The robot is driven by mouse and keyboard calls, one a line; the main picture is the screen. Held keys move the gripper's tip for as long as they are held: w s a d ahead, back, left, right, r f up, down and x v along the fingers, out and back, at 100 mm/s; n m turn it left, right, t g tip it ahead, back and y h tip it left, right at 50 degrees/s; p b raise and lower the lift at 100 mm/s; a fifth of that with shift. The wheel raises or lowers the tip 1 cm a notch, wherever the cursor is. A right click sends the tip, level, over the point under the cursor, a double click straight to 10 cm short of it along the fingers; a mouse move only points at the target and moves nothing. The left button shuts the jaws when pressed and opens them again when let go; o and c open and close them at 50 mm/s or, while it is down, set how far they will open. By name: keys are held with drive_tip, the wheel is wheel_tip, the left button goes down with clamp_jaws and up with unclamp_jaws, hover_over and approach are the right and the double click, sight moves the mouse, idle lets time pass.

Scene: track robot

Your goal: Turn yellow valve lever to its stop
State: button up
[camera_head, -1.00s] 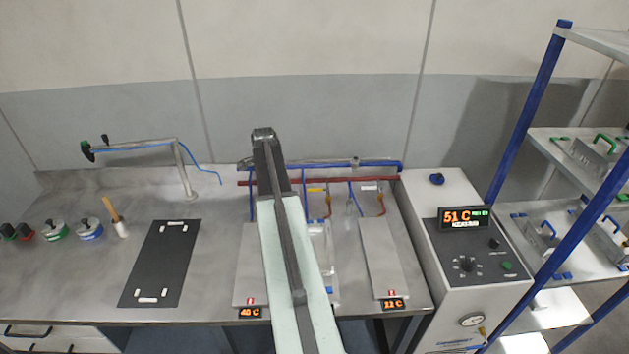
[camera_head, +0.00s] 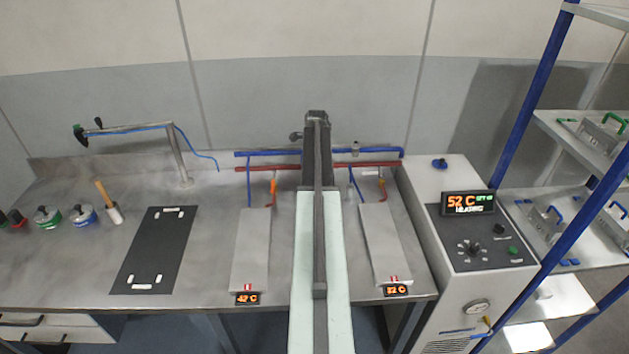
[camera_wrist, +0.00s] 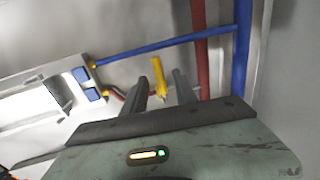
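The yellow valve lever (camera_wrist: 157,72) shows in the wrist view just beyond my gripper, beside a red pipe. It points up in the picture, with its lower end near a small yellow fitting. My gripper (camera_wrist: 160,84) is open, one finger on each side of the lever's lower part in the picture. I cannot tell whether the lever is between the fingers in depth or touches them. In the head view my arm reaches to the pipes at the back of the bench and hides the lever and the fingertips.
A blue pipe (camera_head: 270,153) and a red pipe (camera_head: 270,168) run along the back of the bench. Grey plates (camera_head: 254,250) stand on both sides of my arm. A control box (camera_head: 468,235) and a shelf rack (camera_head: 538,75) are at right. A black mat (camera_head: 152,250) lies at left.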

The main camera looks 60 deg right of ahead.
drive_tip(key=shift+f, duration=0.3)
clamp_jaws()
drive_tip(key=shift+s, duration=0.1)
idle(1.0)
